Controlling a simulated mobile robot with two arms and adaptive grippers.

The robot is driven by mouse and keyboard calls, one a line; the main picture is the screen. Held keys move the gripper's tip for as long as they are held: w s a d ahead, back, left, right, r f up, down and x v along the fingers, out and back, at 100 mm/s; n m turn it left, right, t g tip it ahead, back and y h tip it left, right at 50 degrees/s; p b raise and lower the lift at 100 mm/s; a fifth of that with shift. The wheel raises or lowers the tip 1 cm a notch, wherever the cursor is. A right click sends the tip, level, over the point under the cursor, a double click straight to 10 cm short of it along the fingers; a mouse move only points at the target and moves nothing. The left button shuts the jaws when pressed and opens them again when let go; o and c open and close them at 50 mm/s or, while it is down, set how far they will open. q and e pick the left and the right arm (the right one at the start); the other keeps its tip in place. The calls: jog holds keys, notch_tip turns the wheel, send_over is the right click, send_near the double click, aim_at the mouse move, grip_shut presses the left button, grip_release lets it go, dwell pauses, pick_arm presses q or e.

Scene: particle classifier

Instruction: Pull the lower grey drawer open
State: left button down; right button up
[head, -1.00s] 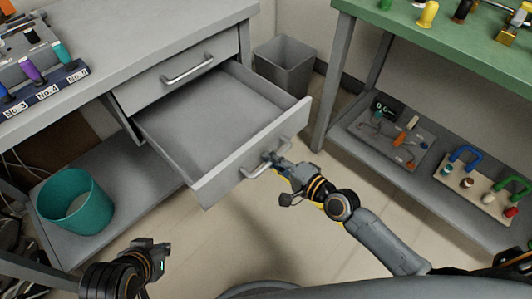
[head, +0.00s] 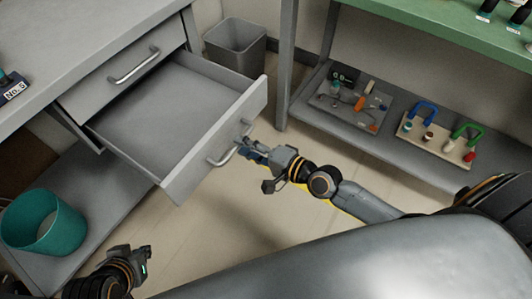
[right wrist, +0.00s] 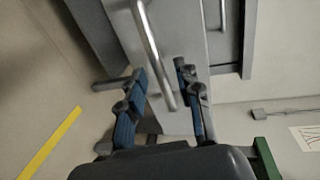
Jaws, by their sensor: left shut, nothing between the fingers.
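The lower grey drawer (head: 150,110) is pulled well out of the bench, its empty inside showing. Its bar handle (head: 222,158) is on the front panel, and it also shows in the right wrist view (right wrist: 152,50). My right gripper (head: 246,152) is at the handle, in front of the panel. In the right wrist view, its blue-padded fingers (right wrist: 162,92) are spread apart, with the handle's near end between them and gaps beside it. My left gripper (head: 143,254) is shut and empty, low at the left, away from the drawer.
The upper drawer (head: 120,82) is closed above. A teal bin (head: 45,228) stands on the lower left shelf. A grey waste bin (head: 236,45) is behind the drawer. A green-topped bench (head: 420,22) with a loaded lower shelf stands at right. Floor in front is clear.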

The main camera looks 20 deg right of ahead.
jog(key=v, duration=0.8)
jog(key=shift+s+d, duration=0.2)
jog(key=shift+s, duration=0.05)
jog(key=shift+r, duration=0.1)
